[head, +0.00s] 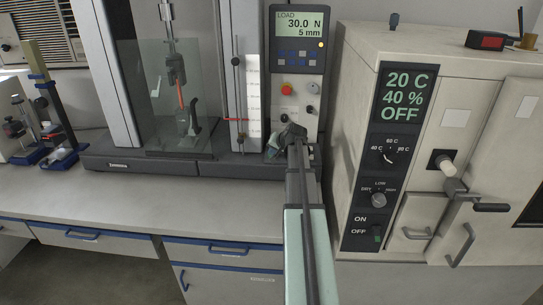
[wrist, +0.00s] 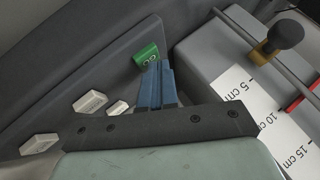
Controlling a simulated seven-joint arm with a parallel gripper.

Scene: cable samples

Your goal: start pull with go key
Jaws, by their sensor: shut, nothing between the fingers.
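The green go key (wrist: 147,55) shows in the wrist view on the dark sloping base, its label partly readable. My gripper (wrist: 154,66) is shut and empty, its blue fingertips right at the near edge of the key. I cannot tell if they touch it. In the head view my gripper (head: 290,134) is low in front of the tester's control column and hides the key. The tester's display (head: 300,22) reads LOAD 30.0 N, 5 mm, with an amber light lit. An orange-red sample (head: 181,94) is between the clamps behind a clear shield (head: 156,125).
Several pale keys (wrist: 92,101) lie left of my fingers in the wrist view. A scale strip (wrist: 262,118) and a dark-knobbed post (wrist: 285,34) are on the right. A red stop button (head: 287,90) is above my gripper. A climate chamber (head: 350,130) stands close on the right.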

